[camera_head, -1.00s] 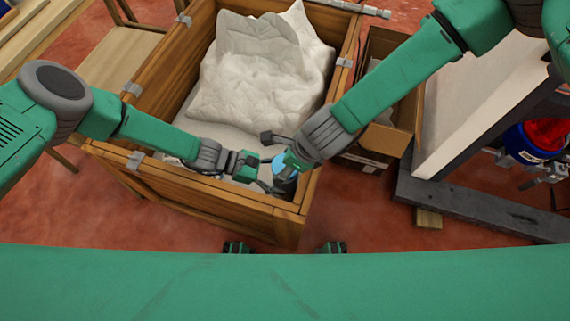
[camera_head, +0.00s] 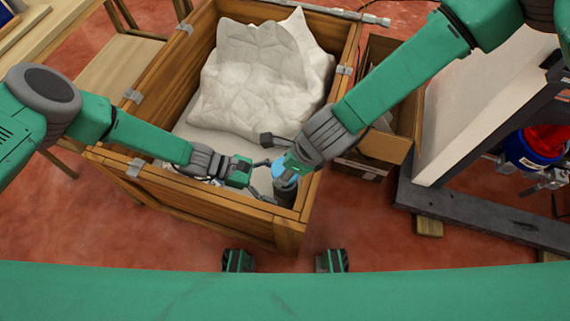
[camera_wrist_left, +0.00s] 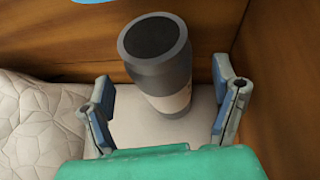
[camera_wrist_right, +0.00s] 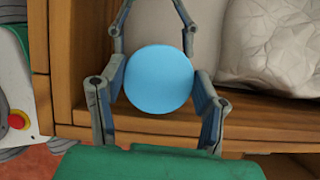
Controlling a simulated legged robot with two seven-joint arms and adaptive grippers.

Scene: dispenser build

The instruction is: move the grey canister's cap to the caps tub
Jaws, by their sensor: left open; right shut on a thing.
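The grey canister (camera_head: 287,198) stands in the near right corner of the wooden crate. In the left wrist view the canister (camera_wrist_left: 157,62) is open-topped, dark inside, with a pale lower band. The light-blue round cap (camera_wrist_right: 158,78) is off it, between the fingers of my right gripper (camera_wrist_right: 160,98), which is shut on it. In the head view the cap (camera_head: 284,172) is just above the canister. My left gripper (camera_wrist_left: 163,108) is open, its fingers on either side of the canister; whether they touch it is unclear.
The crate (camera_head: 200,205) has raised wooden walls close around both grippers. A crumpled white bag (camera_head: 262,80) fills its far part. A cardboard box (camera_head: 385,145) stands right of it. Further right, a blue tub (camera_head: 533,148) with red contents sits beside a dark frame (camera_head: 480,212).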

